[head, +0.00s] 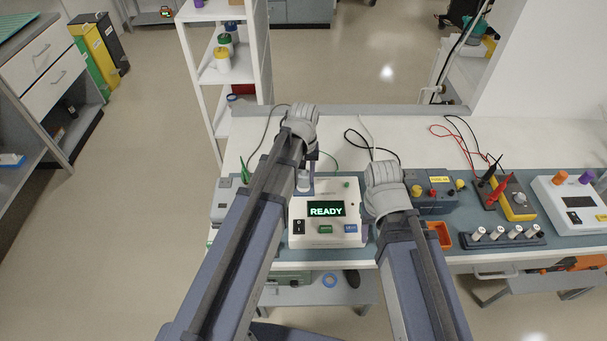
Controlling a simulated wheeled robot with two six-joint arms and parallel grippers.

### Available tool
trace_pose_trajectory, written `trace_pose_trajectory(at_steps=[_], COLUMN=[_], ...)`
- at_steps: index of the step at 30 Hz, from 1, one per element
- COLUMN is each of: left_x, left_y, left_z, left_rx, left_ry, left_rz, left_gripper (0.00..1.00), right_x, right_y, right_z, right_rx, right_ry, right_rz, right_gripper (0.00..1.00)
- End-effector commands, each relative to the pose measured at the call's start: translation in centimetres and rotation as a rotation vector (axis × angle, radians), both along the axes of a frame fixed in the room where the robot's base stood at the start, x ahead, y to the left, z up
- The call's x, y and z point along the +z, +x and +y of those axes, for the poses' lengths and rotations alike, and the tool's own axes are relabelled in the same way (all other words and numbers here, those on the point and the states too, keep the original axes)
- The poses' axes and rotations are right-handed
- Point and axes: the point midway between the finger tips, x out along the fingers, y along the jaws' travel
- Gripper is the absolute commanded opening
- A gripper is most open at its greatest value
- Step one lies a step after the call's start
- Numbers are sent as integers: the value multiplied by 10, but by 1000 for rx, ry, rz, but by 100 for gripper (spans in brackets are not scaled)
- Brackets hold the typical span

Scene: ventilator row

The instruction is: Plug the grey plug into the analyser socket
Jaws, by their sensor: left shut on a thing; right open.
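The analyser (325,232) is a white box with a lit green READY display, a black switch and green and blue buttons. It stands on the bench below my two hands. My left gripper (306,168) is over the analyser's back left corner, shut on a small light grey piece (304,182), which looks like the grey plug. It is mostly covered by the gripper and arm. I cannot tell whether it is in or above a socket, as the socket is hidden. My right gripper (378,205) is open at the analyser's right side, its fingers mostly hidden.
Right of the analyser are a dark blue box (433,204) with yellow knobs, an orange bin (440,233) and a rack (503,238) of white cylinders. A grey box with a green clip (245,172) stands left. Loose cables lie behind on the white bench (415,138).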

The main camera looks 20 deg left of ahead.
Motion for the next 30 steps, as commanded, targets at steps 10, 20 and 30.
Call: trace_pose_trajectory(at_steps=[10, 20, 30], left_x=[-8, -14, -16], left_y=[0, 0, 0], left_z=[0, 0, 0], left_rx=[0, 0, 0], left_ry=[0, 0, 0], left_rz=[0, 0, 0], left_gripper=[0, 0, 0], right_x=[-8, -14, -16], right_y=[0, 0, 0], right_z=[0, 0, 0], right_rx=[0, 0, 0], right_ry=[0, 0, 0], right_rz=[0, 0, 0], right_gripper=[50, 50, 50])
